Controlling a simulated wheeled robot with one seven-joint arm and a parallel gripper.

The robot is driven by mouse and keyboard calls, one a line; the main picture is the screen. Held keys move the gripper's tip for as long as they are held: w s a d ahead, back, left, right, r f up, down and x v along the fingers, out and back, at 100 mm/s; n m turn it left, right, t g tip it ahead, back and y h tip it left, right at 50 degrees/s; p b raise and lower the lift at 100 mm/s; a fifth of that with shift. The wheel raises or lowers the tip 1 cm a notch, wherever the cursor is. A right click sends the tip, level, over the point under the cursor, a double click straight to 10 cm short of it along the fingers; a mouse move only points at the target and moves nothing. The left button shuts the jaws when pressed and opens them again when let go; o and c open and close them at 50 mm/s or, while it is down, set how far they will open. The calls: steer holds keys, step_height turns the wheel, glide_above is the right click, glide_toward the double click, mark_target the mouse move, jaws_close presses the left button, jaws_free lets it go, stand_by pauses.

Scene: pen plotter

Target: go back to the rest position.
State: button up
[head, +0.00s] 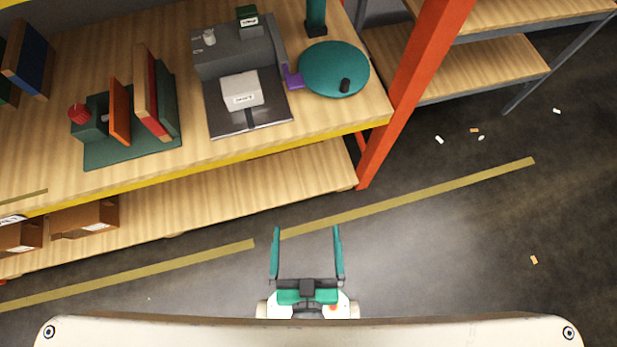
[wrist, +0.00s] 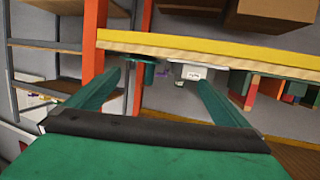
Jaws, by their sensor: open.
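My gripper (head: 306,253) is open and empty, with two green fingers spread apart. It is in front of the shelf, over the dark floor, apart from everything on the shelf. In the wrist view my gripper (wrist: 160,90) shows its two fingers wide apart, with the yellow shelf edge (wrist: 215,50) beyond them. Nothing is between the fingers.
The wooden shelf (head: 230,160) holds a grey machine with a white block (head: 241,91), a teal disc (head: 334,69) and a green stand (head: 130,146). An orange post (head: 412,85) stands at its right end. Cardboard boxes (head: 85,219) sit lower left. The floor at right is mostly clear.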

steer(key=shift+s+d+r, duration=0.15)
steer(key=shift+s+r, duration=0.15)
steer(key=shift+s, duration=0.3)
steer(key=shift+s+d+r, duration=0.1)
steer(key=shift+s+r, duration=0.2)
steer(key=shift+s, duration=0.3)
